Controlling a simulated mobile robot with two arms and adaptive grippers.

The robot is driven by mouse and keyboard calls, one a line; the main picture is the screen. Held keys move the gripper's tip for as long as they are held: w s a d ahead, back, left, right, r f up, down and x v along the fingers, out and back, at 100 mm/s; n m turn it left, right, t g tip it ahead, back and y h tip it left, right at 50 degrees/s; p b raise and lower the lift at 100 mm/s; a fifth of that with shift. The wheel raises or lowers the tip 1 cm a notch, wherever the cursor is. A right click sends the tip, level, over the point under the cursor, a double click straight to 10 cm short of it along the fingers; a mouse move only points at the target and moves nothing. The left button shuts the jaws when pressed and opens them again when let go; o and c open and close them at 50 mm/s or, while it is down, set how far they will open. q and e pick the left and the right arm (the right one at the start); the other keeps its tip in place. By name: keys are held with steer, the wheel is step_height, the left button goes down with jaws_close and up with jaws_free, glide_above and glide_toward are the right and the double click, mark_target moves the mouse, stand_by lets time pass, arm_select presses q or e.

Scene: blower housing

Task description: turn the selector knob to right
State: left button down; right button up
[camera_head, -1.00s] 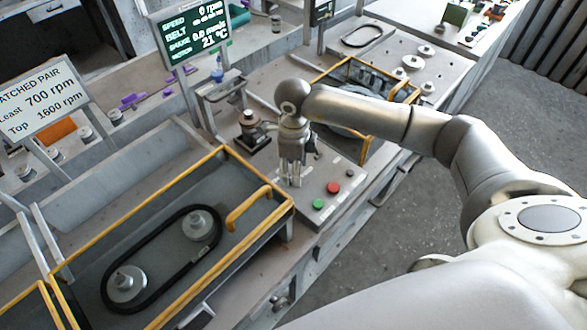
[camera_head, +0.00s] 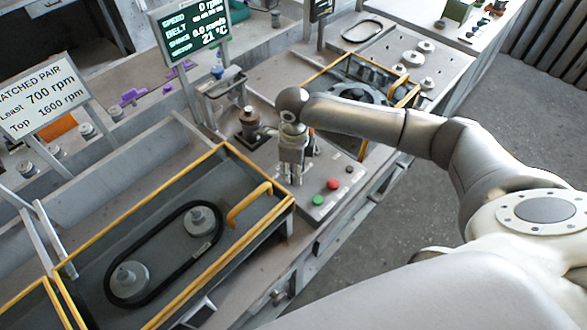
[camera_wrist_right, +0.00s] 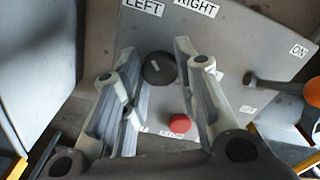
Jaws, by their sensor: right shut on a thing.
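The selector knob (camera_wrist_right: 158,68), a dark round cap, sits on a grey control panel (camera_wrist_right: 235,45) below the labels LEFT (camera_wrist_right: 143,8) and RIGHT (camera_wrist_right: 197,8) in the right wrist view. My right gripper (camera_wrist_right: 156,55) points down at the panel, one finger on each side of the knob, and is shut on it. In the head view my right gripper (camera_head: 297,183) hides the knob, so its pointing direction cannot be told. My left gripper is in neither view.
A red button (camera_head: 333,184) and a green button (camera_head: 318,200) are close to the gripper. An orange-tipped lever (camera_wrist_right: 312,92) stands by the ON label. A yellow-railed belt guard (camera_head: 218,147) lies to the left; a display (camera_head: 190,28) stands behind.

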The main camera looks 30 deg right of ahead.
steer(key=shift+f+m+b, duration=0.1)
steer(key=shift+m+b, duration=1)
steer(key=shift+m, duration=0.2)
steer(key=m+b, duration=0.1)
steer(key=m, duration=0.1)
steer(key=shift+w+m+b, duration=0.1)
steer(key=shift+m+b, duration=0.2)
steer(key=shift+b, duration=0.05)
steer(key=m+b, duration=0.1)
steer(key=m, duration=0.2)
steer(key=shift+b, duration=0.4)
steer(key=shift+m+b, duration=0.6)
steer(key=shift+m, duration=1.1)
steer(key=shift+r, duration=0.2)
steer(key=o, duration=1)
